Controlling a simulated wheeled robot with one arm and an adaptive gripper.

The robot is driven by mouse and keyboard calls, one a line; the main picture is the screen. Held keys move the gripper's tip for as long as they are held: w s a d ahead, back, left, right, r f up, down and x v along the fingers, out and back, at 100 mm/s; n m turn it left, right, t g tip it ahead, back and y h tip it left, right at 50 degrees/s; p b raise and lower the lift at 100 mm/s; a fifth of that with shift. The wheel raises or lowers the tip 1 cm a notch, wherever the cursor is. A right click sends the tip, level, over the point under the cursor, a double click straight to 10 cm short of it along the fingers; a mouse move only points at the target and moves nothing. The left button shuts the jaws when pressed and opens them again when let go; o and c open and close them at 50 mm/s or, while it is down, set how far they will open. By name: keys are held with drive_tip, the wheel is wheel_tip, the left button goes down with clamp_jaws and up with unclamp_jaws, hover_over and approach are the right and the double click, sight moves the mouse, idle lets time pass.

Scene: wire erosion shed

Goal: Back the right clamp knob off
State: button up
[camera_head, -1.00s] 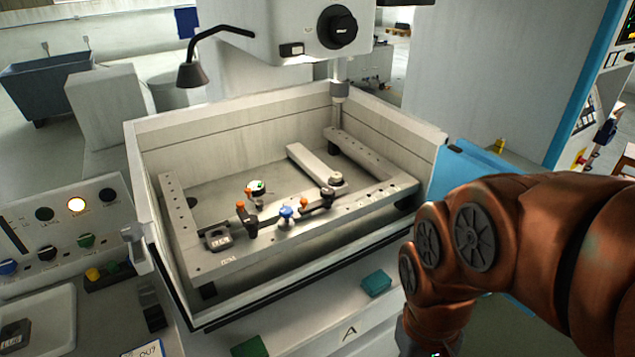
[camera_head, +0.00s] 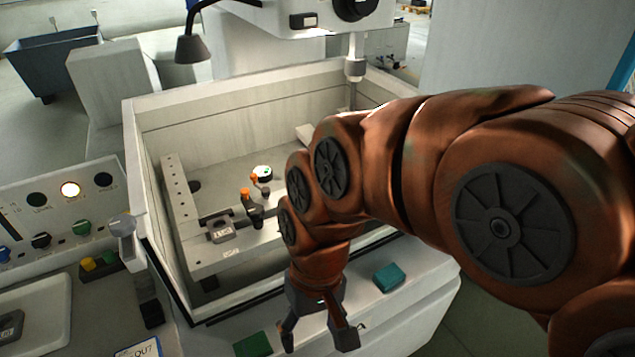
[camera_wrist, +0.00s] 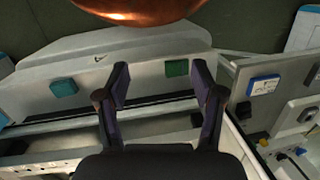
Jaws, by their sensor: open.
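The right clamp knob is hidden behind my arm in the head view, and the wrist view does not show it either. The left clamp (camera_head: 254,211) with its orange knob (camera_head: 245,193) stands on the near rail of the work frame (camera_head: 208,268), inside the tank. A dark block (camera_head: 221,230) lies beside it. My gripper (camera_head: 318,338) is open and empty, pointing down in front of the tank's near wall, outside the tank. In the wrist view its two fingers (camera_wrist: 160,78) are spread apart with the tank front below them.
The tank's pale rim (camera_head: 140,215) encloses the frame. A teal block (camera_head: 388,277) and a green block (camera_head: 252,345) sit on the front ledge. A control panel (camera_head: 60,212) stands at left. The machine head (camera_head: 300,20) and a lamp (camera_head: 193,48) hang above.

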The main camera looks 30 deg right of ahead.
drive_tip(key=w+a+f+m+t+y+b, duration=0.3)
drive_tip(key=w+m+b, duration=0.25)
drive_tip(key=w, duration=0.25)
drive_tip(key=w+a+f+m+t+y+b, duration=0.25)
drive_tip(key=w+m+b, duration=0.25)
drive_tip(key=w+b, duration=0.25)
drive_tip(key=w+d+r+m+t+h+b, duration=0.1)
drive_tip(key=w+d+m+t+b, duration=0.45)
drive_tip(key=d+m, duration=0.2)
drive_tip(key=w+d+m+t+b, duration=0.5)
drive_tip(key=d+m+b, duration=0.1)
drive_tip(key=d, duration=0.3)
drive_tip(key=s+d+f+m+t+h+b, duration=0.1)
drive_tip(key=d+m+t+h+b, duration=0.4)
drive_tip(key=d+m, duration=0.95)
drive_tip(key=shift+w+d+f+n+g+h+b, duration=0.1)
drive_tip(key=shift+w+d+n+g+h+b, duration=0.35)
drive_tip(key=shift+w, duration=0.75)
drive_tip(key=shift+w+d+n+g+h+b, duration=0.15)
drive_tip(key=shift+w+d+n+b, duration=0.4)
drive_tip(key=shift+w, duration=0.7)
drive_tip(key=shift+w+d+f+n+g+h+b, duration=0.15)
drive_tip(key=shift+w+d+n+g+b, duration=0.3)
drive_tip(key=shift+w+n, duration=0.6)
drive_tip(key=shift+w+d+r, duration=0.1)
drive_tip(key=shift+w, duration=0.05)
drive_tip(key=shift+p, duration=0.3)
drive_tip(key=c, duration=1.2)
